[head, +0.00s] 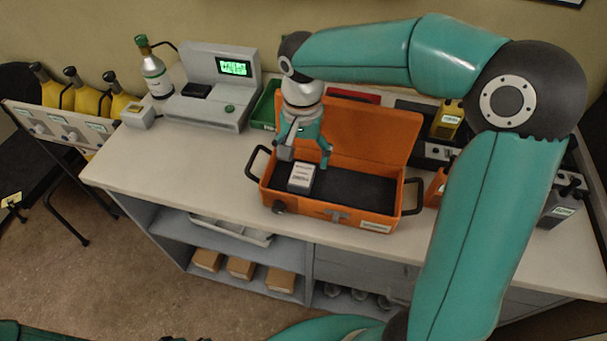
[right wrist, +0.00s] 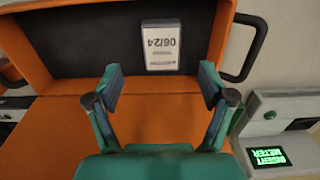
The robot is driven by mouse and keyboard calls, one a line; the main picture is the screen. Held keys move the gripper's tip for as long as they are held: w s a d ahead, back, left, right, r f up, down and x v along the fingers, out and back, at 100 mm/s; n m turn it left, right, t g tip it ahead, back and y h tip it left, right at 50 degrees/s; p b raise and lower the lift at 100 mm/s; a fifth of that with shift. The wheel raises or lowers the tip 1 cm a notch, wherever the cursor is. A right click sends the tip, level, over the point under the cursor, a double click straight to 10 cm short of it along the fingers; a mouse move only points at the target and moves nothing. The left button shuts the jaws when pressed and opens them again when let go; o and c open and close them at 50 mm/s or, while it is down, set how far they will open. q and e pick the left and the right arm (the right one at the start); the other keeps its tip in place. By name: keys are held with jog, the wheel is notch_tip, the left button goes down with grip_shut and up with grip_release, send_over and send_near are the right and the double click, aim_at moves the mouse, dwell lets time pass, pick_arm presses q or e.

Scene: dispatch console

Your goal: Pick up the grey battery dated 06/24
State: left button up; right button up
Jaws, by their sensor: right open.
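The grey battery (head: 301,177) lies in the left part of the open orange case (head: 340,208), on its dark lining. In the right wrist view the battery (right wrist: 161,48) shows a pale label that reads 06/24. My right gripper (head: 306,157) is over the case, just above the battery, pointing down. It is open and empty. In the right wrist view the fingers of this gripper (right wrist: 161,86) are spread wider than the battery, which shows between and beyond the tips. My left gripper is not in view.
The case's raised lid (head: 365,130) stands behind the gripper. A grey meter with a green screen (head: 234,68) is at the back left, with a bottle (head: 154,75) beside it. A yellow device (head: 447,119) is behind right. The worktop is clear left of the case.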

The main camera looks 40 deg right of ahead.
aim_at(301, 176)
jog(key=shift+a+f+p, duration=0.15)
jog(key=shift+f+p, duration=0.5)
jog(key=shift+f, duration=2.7)
jog(key=shift+c, duration=0.3)
jog(key=shift+w, duration=0.1)
jog(key=c, duration=1.3)
jog(key=shift+r, duration=0.2)
